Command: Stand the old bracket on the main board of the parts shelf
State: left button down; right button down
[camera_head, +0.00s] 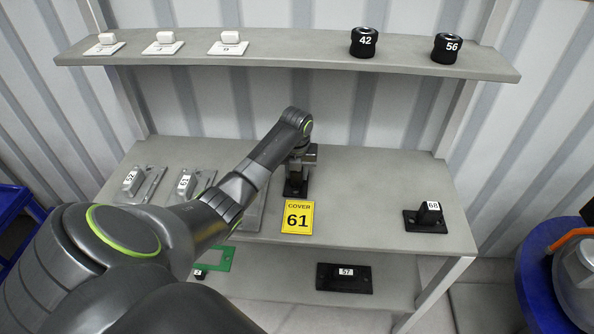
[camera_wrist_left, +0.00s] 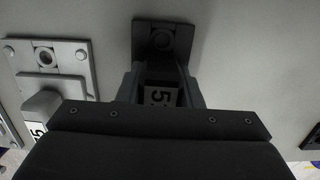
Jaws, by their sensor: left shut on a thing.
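A black bracket (camera_head: 295,187) stands upright at the middle of the main board (camera_head: 365,190) of the parts shelf. Its flat base appears to be on or just above the board; I cannot tell if it touches. My left gripper (camera_head: 302,158) is shut on its upright part from above. In the left wrist view the fingers (camera_wrist_left: 160,88) flank the bracket's white label, which is partly hidden and begins with a 5. The bracket's base (camera_wrist_left: 165,38) shows beyond the fingers. My right gripper is not in view.
A black bracket marked 68 (camera_head: 427,218) stands at the right. The lower shelf holds a black part marked 57 (camera_head: 344,278). The upper shelf (camera_head: 290,58) overhangs behind.

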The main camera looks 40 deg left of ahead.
pick_arm(q)
jog(key=shift+r, duration=0.1)
jog(key=c, duration=1.5)
grip_release()
jog(key=shift+f, duration=0.2)
jog(key=o, duration=0.5)
jog(key=shift+r, duration=0.1)
jog(key=r, duration=0.7)
jog(key=shift+s+d+r, duration=0.3)
jog(key=shift+s+r, duration=0.05)
jog(key=shift+s, duration=0.05)
jog(key=shift+f, duration=0.1)
